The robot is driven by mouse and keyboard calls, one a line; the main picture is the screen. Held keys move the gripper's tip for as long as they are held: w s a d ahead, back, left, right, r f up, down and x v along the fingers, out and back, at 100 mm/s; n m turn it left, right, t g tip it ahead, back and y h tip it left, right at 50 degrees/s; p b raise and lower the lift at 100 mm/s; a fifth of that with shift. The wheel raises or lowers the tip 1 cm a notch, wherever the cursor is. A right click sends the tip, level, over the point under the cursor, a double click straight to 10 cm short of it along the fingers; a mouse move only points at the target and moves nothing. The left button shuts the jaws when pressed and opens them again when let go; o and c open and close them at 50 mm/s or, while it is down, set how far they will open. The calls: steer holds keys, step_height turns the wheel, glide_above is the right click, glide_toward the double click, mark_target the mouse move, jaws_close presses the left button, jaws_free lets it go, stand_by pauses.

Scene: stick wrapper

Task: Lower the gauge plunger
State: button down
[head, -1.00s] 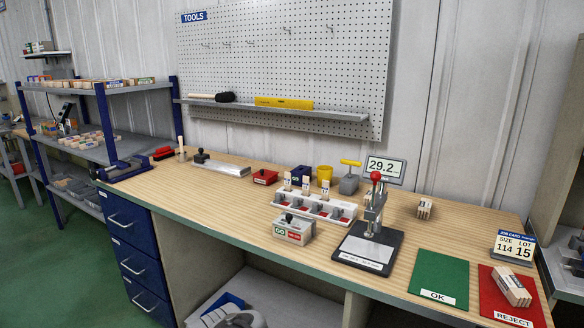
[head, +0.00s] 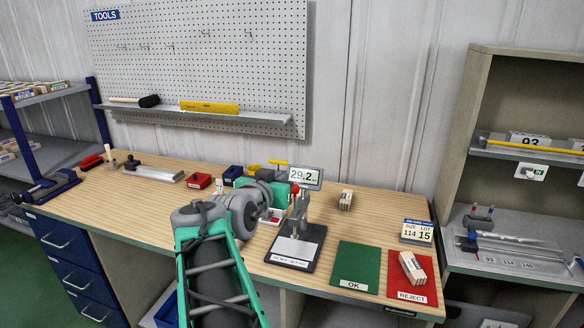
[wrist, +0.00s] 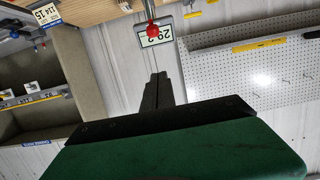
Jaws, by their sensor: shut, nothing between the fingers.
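The gauge stand (head: 300,222) stands on its dark base (head: 312,250) on the bench, with a red ball knob (head: 296,188) at the top. Its display (head: 305,175) reads 29.2. In the wrist view the red knob (wrist: 153,31) and the upside-down display (wrist: 155,41) lie beyond the fingertips. My gripper (wrist: 158,76) has its black fingers together, empty and apart from the knob in that view. In the head view the green hand is just left of the knob; its fingertips cannot be made out there, and contact cannot be told.
A green OK mat (head: 357,262) and a red REJECT mat (head: 400,285) with a wooden bundle lie right of the gauge. A small bundle (head: 346,199) stands behind. Shelves stand at far right.

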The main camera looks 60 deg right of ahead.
steer(key=w+d+f+p, duration=0.1)
steer(key=d+f+p, duration=0.3)
steer(key=d, duration=0.5)
step_height(320, 180, down, 2)
steer(key=shift+w+d+f, duration=0.2)
steer(key=shift+w+d, duration=0.05)
step_height(320, 180, down, 3)
steer(key=b, duration=0.3)
steer(key=shift+r, duration=0.2)
steer(key=shift+r, duration=0.15)
